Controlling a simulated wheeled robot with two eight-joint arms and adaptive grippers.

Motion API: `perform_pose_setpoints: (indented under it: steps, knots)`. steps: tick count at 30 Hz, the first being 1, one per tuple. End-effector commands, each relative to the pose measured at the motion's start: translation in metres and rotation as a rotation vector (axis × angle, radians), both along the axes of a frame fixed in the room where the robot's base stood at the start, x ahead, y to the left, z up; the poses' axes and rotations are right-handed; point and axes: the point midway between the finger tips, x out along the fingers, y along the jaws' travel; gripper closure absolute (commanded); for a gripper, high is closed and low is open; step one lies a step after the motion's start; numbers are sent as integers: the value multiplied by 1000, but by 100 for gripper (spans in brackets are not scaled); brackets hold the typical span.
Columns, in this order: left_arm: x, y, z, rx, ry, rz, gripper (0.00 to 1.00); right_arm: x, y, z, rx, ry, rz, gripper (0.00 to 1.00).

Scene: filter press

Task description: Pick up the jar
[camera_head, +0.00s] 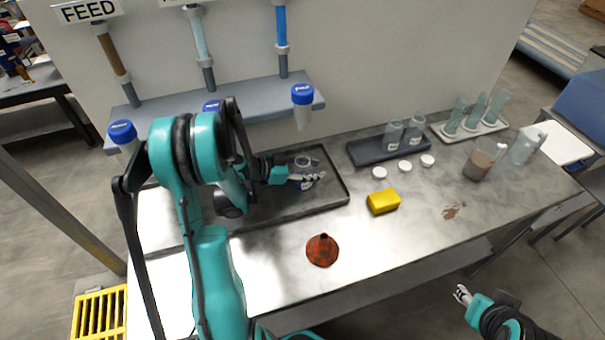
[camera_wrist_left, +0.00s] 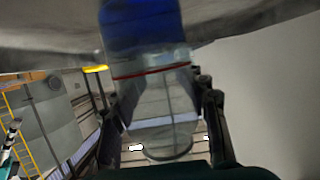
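Blue-capped tubes (camera_head: 303,104) hang at the shelf (camera_head: 200,107) above the tray. An orange-red funnel (camera_head: 322,250) and a yellow sponge (camera_head: 383,202) lie on the bench. White caps (camera_head: 405,166), another jar tray (camera_head: 366,153) and beakers (camera_head: 484,160) stand right. The front bench is mostly clear.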

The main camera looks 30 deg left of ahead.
Motion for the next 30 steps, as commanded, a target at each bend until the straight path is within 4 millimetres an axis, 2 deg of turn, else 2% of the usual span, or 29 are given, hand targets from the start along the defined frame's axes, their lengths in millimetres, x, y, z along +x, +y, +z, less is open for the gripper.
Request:
perform_pose_setpoints:
  steps: [2, 3, 16, 30]
  knots:
    - [0, 0, 0, 1, 1, 0, 89, 0, 0, 0, 0, 0, 0, 60]
    - [0, 0, 0, 1, 1, 0, 94, 0, 0, 0, 0, 0, 0, 60]
    - [0, 0, 4, 1, 1, 0, 96, 0, 0, 2, 0, 0, 0, 60]
    - [-2, 2, 38, 1, 1, 1, 98, 0, 0, 20, 0, 0, 0, 60]
